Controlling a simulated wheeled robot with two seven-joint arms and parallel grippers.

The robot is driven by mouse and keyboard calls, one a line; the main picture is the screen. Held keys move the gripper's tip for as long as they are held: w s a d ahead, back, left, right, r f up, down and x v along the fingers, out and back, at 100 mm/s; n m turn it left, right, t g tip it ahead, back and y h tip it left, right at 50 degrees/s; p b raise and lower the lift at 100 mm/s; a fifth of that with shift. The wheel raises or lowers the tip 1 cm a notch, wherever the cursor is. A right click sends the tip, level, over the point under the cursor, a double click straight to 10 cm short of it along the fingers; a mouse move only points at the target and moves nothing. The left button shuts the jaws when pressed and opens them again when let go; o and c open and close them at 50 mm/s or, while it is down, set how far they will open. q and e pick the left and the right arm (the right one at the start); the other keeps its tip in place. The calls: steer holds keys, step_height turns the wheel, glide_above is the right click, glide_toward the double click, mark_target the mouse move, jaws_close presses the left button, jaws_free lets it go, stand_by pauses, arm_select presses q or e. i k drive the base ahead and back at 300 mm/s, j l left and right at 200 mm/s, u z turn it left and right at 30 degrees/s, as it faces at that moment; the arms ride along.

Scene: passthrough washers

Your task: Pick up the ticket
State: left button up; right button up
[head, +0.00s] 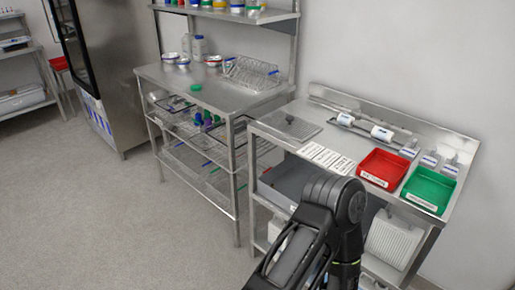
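Several small white paper slips with dark print (327,158) lie side by side, flat on the steel table at right, just left of the red tray. They look like tickets, but their print is too small to read, and I cannot tell one from another. A black arm of mine rises from the bottom edge in front of this table, with its rounded joint just below the slips. No fingertips show on it. Neither of my grippers is in view.
A red tray (362,170) and a green tray (446,179) sit right of the slips. White rolls (382,133) and small bottles (429,159) stand behind them. A steel bench (226,92) with a wire rack (251,73) is at left. Open floor (90,210) lies left.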

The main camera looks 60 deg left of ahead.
mark_target(310, 150)
steer(key=u, duration=1.5)
steer(key=i+j+z, duration=0.1)
steer(key=i+j, duration=0.2)
steer(key=i, duration=0.1)
